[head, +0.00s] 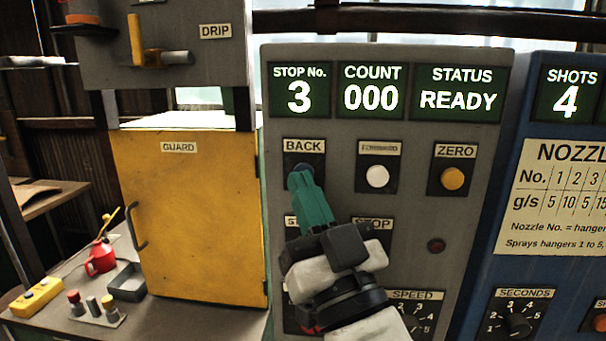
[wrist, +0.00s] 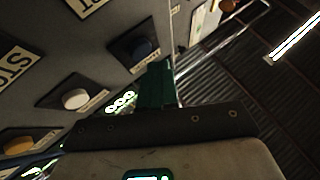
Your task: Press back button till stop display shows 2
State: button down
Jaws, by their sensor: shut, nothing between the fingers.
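The stop display (head: 299,92) on the grey panel reads 3. The BACK button (head: 303,167) is dark blue, under the BACK label, and mostly hidden behind my fingertips in the head view. It shows whole as a dark blue round button (wrist: 141,47) in the wrist view. My gripper (head: 300,178) has its green fingers shut and empty, with the tips at the button's lower part in the head view. In the wrist view the green fingers (wrist: 155,82) lie just below and right of the button; I cannot tell whether they touch it.
A white button (head: 377,176) and the yellow ZERO button (head: 453,178) sit to the right of BACK. COUNT (head: 372,97) reads 000 and STATUS (head: 458,100) reads READY. A yellow GUARD box (head: 190,225) stands left of the panel.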

dwell(0.7)
jog(key=shift+w, duration=0.4)
